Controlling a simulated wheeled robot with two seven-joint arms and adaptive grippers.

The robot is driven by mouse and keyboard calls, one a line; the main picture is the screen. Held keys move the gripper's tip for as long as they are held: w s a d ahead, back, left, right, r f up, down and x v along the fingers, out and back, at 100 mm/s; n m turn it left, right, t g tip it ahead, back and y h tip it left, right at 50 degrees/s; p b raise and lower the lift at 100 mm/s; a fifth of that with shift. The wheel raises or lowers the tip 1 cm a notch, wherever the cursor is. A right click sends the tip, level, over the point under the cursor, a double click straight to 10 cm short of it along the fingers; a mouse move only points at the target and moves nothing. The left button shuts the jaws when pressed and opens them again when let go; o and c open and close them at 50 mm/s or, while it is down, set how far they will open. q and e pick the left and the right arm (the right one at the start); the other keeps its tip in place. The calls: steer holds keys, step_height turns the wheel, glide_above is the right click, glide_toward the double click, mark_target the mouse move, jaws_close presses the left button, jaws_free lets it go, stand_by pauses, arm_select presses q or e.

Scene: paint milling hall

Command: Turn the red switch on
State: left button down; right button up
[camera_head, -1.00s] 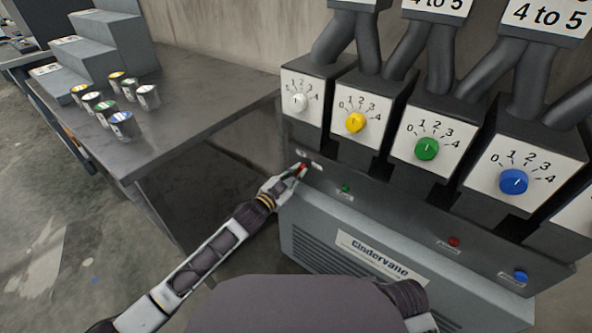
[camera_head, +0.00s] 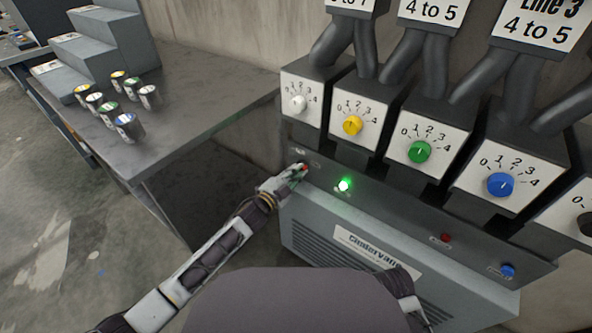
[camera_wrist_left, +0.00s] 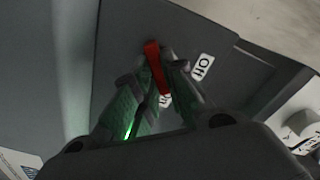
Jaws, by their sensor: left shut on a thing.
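The red switch (camera_wrist_left: 155,62) is a small red lever on the dark grey panel of the machine. In the left wrist view it stands between the fingers of my left gripper (camera_wrist_left: 162,78), which is shut on it. A white "Off" label (camera_wrist_left: 202,66) is beside it, and another label is partly hidden behind the gripper. In the head view my left gripper (camera_head: 297,172) covers most of the switch, with a little red (camera_head: 305,167) showing at its tips. A green lamp (camera_head: 344,185) right of the switch glows brightly. My right gripper is not in view.
White, yellow (camera_head: 352,125), green (camera_head: 419,152) and blue (camera_head: 500,184) knobs sit on boxes above the panel. A red button (camera_head: 445,238) and a blue button (camera_head: 508,270) are farther right. A table (camera_head: 200,110) with several small cans stands at left.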

arm_select(q)
steer(key=shift+f+m, duration=0.1)
steer(key=shift+m, duration=0.2)
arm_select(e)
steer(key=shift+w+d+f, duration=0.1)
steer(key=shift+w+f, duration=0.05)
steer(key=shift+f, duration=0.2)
arm_select(q)
steer(key=c, duration=1.5)
jaws_free()
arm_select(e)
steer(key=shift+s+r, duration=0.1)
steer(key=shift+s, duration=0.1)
arm_select(q)
steer(key=shift+s+a, duration=0.1)
steer(key=shift+s, duration=0.05)
steer(key=shift+v, duration=5.85)
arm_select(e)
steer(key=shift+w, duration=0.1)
